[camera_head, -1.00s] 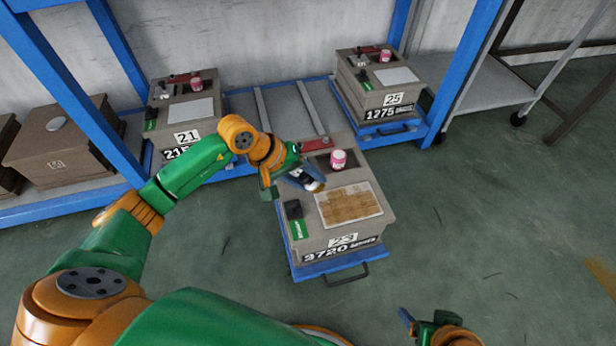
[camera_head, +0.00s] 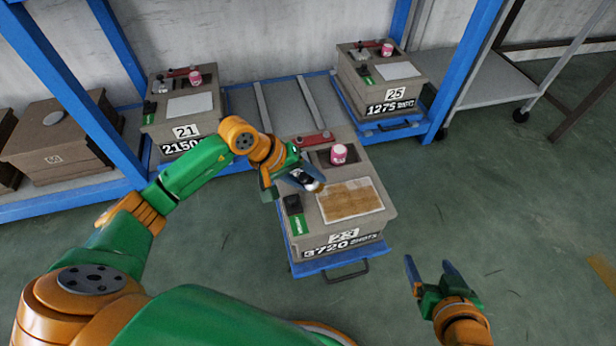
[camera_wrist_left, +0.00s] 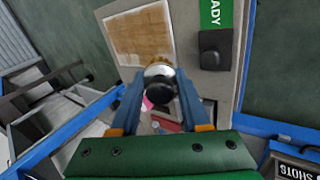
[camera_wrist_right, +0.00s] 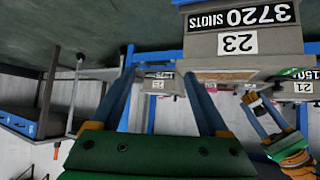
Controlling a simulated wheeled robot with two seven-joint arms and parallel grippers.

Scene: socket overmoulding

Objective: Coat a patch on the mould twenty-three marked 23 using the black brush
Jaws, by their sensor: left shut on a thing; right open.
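My left gripper (camera_head: 308,180) is over the mould top, at the patch's upper left corner. My right gripper (camera_head: 432,272) is open and empty, over the floor to the right of the mould. Mould 23's label also shows in the right wrist view (camera_wrist_right: 238,43).
A pink-lidded jar (camera_head: 339,154), a red clamp (camera_head: 312,139) and a black block (camera_head: 293,204) with a green tag are on mould 23. Mould 21 (camera_head: 184,118) and mould 25 (camera_head: 384,84) stand on the blue rack (camera_head: 110,45).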

